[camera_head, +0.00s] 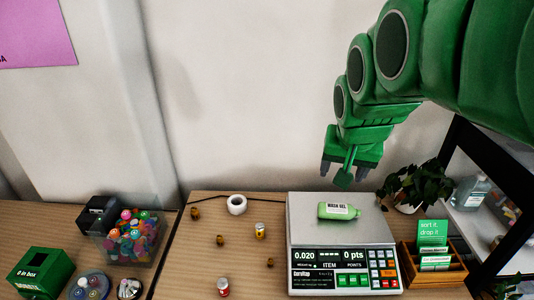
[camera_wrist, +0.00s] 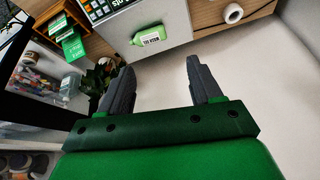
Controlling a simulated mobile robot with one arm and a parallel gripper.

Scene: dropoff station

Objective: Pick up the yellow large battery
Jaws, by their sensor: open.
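A small upright yellow cylinder (camera_head: 260,231), which looks like the yellow large battery, stands on the wooden table left of the scale in the head view. I do not see it in the wrist view. My gripper (camera_head: 343,172) hangs high above the back of the scale, up and to the right of the yellow cylinder and well apart from it. In the wrist view its two fingers (camera_wrist: 160,66) are spread with nothing between them.
A scale (camera_head: 340,258) bears a green bottle (camera_head: 339,211). A white roll (camera_head: 237,204), several small brown pieces (camera_head: 220,240) and a red-and-white cylinder (camera_head: 223,287) lie around the battery. A clear bin (camera_head: 131,246) stands left; a plant (camera_head: 414,185) and wooden organiser (camera_head: 434,272) stand right.

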